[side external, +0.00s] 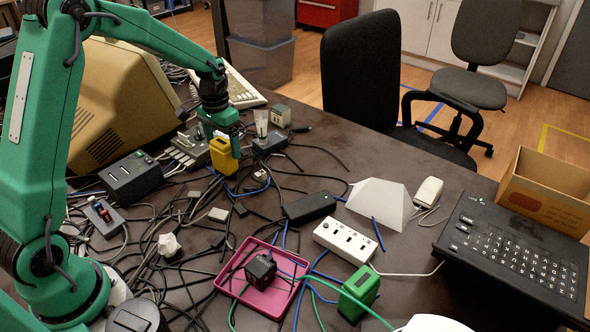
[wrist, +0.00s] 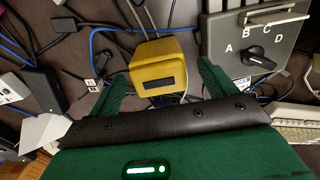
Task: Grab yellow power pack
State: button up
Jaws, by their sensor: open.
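The yellow power pack (side external: 222,156) is a small boxy block on the cluttered table, left of centre at the back in the side view. In the wrist view the power pack (wrist: 159,68) is at the upper middle, with a dark slot on its near face. My gripper (side external: 222,135) is right above or beside it in the side view. In the wrist view my gripper (wrist: 160,82) has its green fingers apart, one on each side of the power pack. I see gaps between the fingers and the pack. The pack's underside is hidden.
A grey switch box (wrist: 262,50) with letters and a dial stands close to the right finger in the wrist view. A black box (side external: 132,177) stands left of the pack. Many loose cables surround the pack. A pink tray (side external: 232,281) lies nearer the front.

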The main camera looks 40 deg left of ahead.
aim_at(222, 161)
jog(key=shift+s+f, duration=0.1)
jog(key=shift+f, duration=2.15)
jog(key=c, duration=1.3)
